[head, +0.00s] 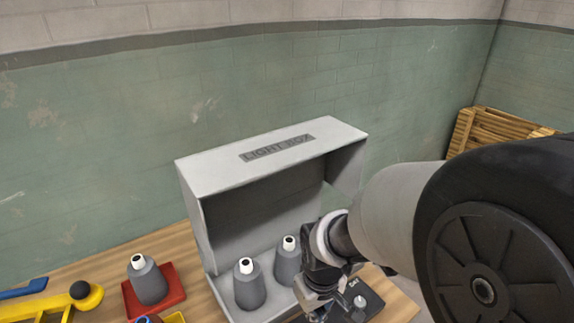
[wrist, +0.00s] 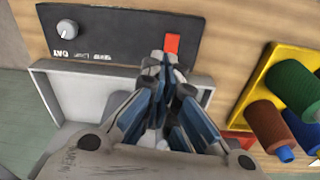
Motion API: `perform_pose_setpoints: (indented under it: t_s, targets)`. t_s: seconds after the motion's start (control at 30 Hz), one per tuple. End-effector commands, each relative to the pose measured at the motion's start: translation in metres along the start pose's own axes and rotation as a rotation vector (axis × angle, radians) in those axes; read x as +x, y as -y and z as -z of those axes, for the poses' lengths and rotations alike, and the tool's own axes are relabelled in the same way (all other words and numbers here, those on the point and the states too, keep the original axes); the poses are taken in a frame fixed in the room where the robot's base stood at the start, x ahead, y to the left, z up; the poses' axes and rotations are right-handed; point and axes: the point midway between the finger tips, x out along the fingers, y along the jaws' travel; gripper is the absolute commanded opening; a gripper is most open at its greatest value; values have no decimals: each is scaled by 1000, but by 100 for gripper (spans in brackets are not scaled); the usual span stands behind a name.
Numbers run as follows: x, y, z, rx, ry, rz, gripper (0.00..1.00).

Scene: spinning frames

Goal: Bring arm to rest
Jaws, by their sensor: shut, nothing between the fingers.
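My arm comes in from the right of the head view. My gripper (head: 316,303) is in front of the right part of the grey light box (head: 265,148), and its lower end is partly cut off by the frame edge. In the wrist view my gripper (wrist: 168,64) is shut and empty. Its fingertips overlap the edge of a black control panel (wrist: 112,42), just below a red switch (wrist: 172,43). I cannot tell the height of the fingertips above the panel.
Two grey cones (head: 249,285) stand inside the light box, close to my gripper. Another grey cone (head: 149,280) stands on a red tray (head: 172,275) at left. A yellow tray (wrist: 262,70) holds coloured cones. A wooden pallet or crate (head: 490,130) stands behind at right.

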Motion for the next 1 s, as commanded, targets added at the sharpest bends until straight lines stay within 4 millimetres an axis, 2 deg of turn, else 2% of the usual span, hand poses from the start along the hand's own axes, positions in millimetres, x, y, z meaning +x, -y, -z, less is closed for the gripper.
perform_pose_setpoints:
  t_s: [0.03, 0.1, 0.3, 0.4, 0.53, 0.7, 1.0]
  targets:
    - [-26, -7, -6, 41, -37, -11, 0]
    - [-54, -13, -18, 94, -71, -22, 0]
    - [-120, -24, -61, 247, -171, -53, 0]
    - [-144, -25, -87, 318, -219, -68, 0]
    - [-164, -23, -114, 394, -269, -84, 0]
    - [-175, -20, -136, 450, -304, -95, 0]
    - [-177, -19, -140, 463, -311, -97, 0]
